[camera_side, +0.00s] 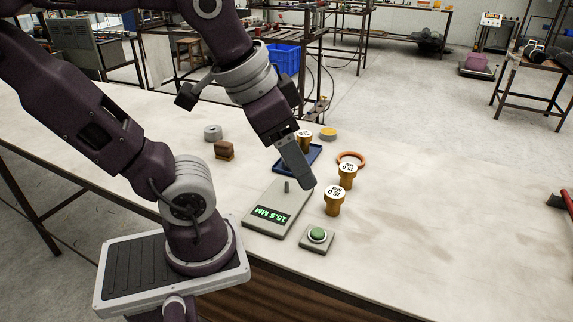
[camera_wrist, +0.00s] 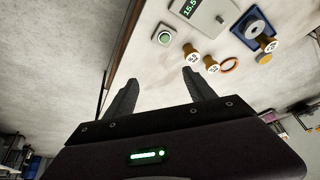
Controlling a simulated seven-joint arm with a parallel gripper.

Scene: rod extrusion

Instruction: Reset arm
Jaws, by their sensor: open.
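My gripper (camera_side: 303,180) hangs above the workbench in the side view, near the grey measuring unit (camera_side: 263,227). In the wrist view my two fingers (camera_wrist: 160,79) are spread apart, with nothing between them. The measuring unit has a short post and a green display reading 15.5 MM. A brass piece with a white top (camera_side: 334,202) stands to its right, and a second brass piece (camera_side: 348,177) stands just behind that one. A third (camera_side: 304,141) is at the blue tray (camera_side: 313,155), partly hidden by my gripper in the side view.
A green button on a grey base (camera_side: 317,236) sits near the bench's front edge. The bench's right side (camera_side: 460,220) is mostly clear.

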